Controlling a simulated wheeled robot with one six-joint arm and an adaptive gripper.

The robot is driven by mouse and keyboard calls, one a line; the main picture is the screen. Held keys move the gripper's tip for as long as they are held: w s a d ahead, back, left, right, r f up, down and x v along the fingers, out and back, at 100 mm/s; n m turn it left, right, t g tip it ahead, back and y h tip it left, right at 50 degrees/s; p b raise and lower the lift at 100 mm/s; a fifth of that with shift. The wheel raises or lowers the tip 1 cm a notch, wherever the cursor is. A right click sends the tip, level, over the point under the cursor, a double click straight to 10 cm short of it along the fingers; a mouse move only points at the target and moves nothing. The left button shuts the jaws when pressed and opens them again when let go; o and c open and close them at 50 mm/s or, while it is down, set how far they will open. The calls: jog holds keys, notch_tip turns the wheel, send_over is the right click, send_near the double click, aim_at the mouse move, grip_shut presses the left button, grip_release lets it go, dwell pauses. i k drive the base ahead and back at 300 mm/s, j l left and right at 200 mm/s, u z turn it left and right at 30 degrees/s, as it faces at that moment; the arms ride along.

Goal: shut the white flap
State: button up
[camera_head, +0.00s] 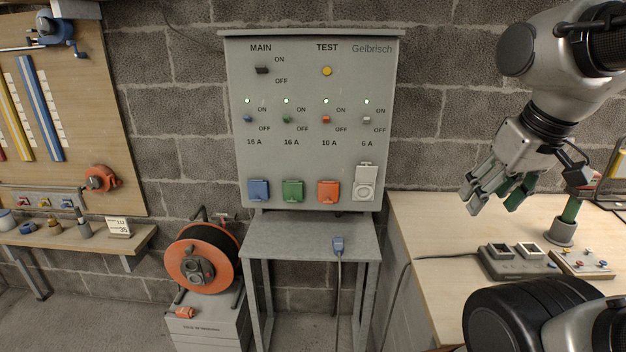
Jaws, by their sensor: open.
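The white flap (368,169) belongs to the rightmost socket on the grey panel (381,100). It stands raised above its socket, and the round white socket face (366,191) shows below it. The blue flap (258,190), green flap (292,192) and orange flap (328,192) to its left lie down over their sockets. My gripper (491,203) is at the right, over the wooden workbench, well to the right of the white flap and apart from it. Its fingers point down and left, open, with nothing seen between them.
A small grey table (290,238) stands below the panel, with a blue plug (338,245) and its cable on it. An orange cable reel (200,262) is at the left. The workbench (430,225) carries a grey box (515,262) and a green-handled tool (570,212). The space before the panel is clear.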

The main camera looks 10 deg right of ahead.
aim_at(366, 175)
jog(key=i+j, duration=0.1)
jog(key=j, duration=0.8)
jog(key=i+j, duration=0.15)
jog(key=j, duration=0.3)
jog(key=j+u, duration=0.1)
jog(key=j, duration=0.35)
jog(key=i, duration=0.05)
